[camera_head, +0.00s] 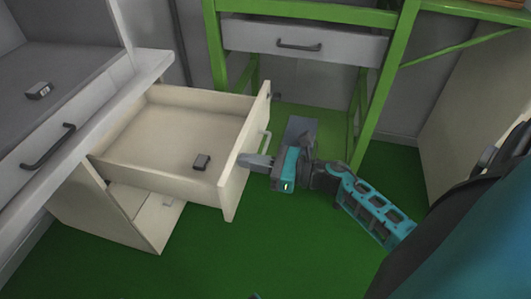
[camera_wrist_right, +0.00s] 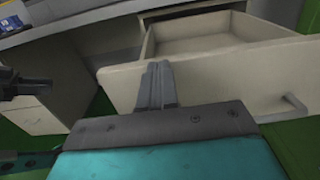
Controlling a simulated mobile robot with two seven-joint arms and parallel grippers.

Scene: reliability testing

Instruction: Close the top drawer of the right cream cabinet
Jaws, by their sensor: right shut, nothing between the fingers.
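The cream cabinet's top drawer (camera_head: 150,120) is pulled far out in the head view, its front panel (camera_head: 238,178) facing right. The panel has a pale handle (camera_head: 265,143). The panel (camera_wrist_right: 225,82) and handle (camera_wrist_right: 295,103) also show in the wrist view. My right gripper (camera_head: 243,159) is shut and empty, its fingers pointing at the outer face of the panel, left of the handle in the wrist view (camera_wrist_right: 158,68). The fingertips are at or very close to the panel; I cannot tell whether they touch. My left gripper is not seen.
A grey desk drawer with a dark handle (camera_head: 48,147) is at the left. A green-framed table (camera_head: 212,60) with a grey drawer (camera_head: 345,48) stands behind. The green floor (camera_head: 285,245) in front is clear.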

